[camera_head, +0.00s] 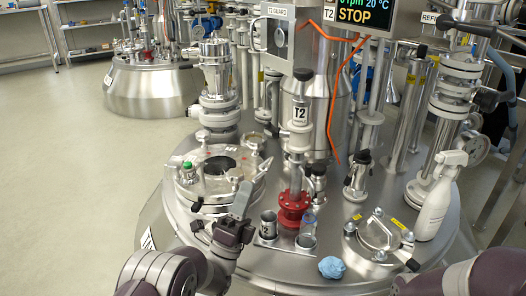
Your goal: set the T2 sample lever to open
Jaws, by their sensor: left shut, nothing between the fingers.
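The T2 sample post (299,114) stands upright near the middle of the vessel lid, with a white T2 label and a red flange (293,207) at its foot. A black knob (303,74) tops it. I cannot tell which part is the lever or how it is set. My left gripper (242,190) is shut and empty, its fingers pointing up, in front of the round hatch and left of the red flange. It appears apart from the post. My right gripper is not in view; part of my right arm shows at the bottom right.
A hatch (220,165) with a green-capped bottle (188,170) lies left. Sample cups (268,224), a blue crumpled cloth (332,267) and a white spray bottle (440,195) stand on the lid. An orange cable (335,110) hangs beside the post. Open floor lies left.

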